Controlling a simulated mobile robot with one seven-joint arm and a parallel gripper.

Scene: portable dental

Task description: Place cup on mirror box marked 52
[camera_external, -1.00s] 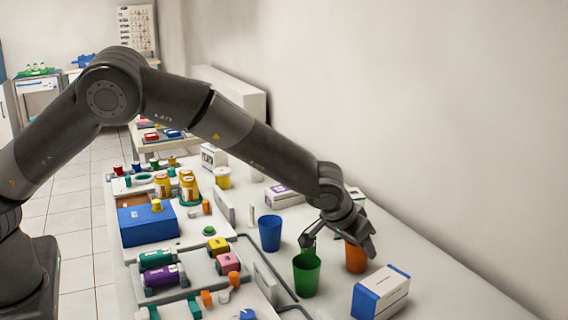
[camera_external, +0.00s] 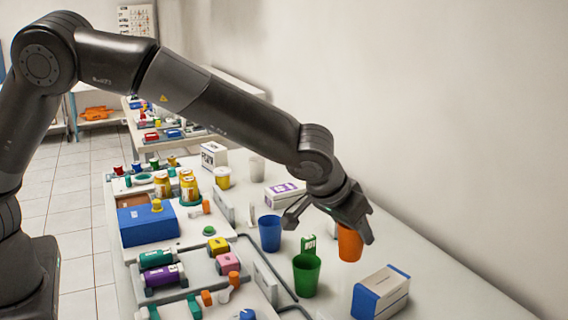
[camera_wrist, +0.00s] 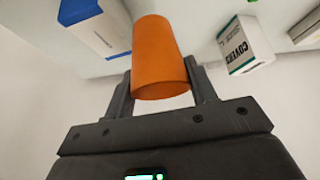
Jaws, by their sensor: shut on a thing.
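The orange cup (camera_external: 350,243) is held in my gripper (camera_external: 354,228), above the right part of the white counter. In the wrist view the cup (camera_wrist: 160,50) sits between both fingers of my gripper (camera_wrist: 161,92), which are shut on it. Several boxes are near: a white box with a purple label (camera_external: 286,194), a blue and white box (camera_external: 381,292) at the front right, also in the wrist view (camera_wrist: 97,28), and a green-labelled box behind the green cup. No marking 52 is readable, so I cannot tell which is the mirror box.
A green cup (camera_external: 306,274) and a blue cup (camera_external: 269,233) stand left of my gripper. A white box marked COVERS (camera_wrist: 243,45) shows in the wrist view. Trays with bottles and coloured blocks fill the counter's left side. The wall runs along the right.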

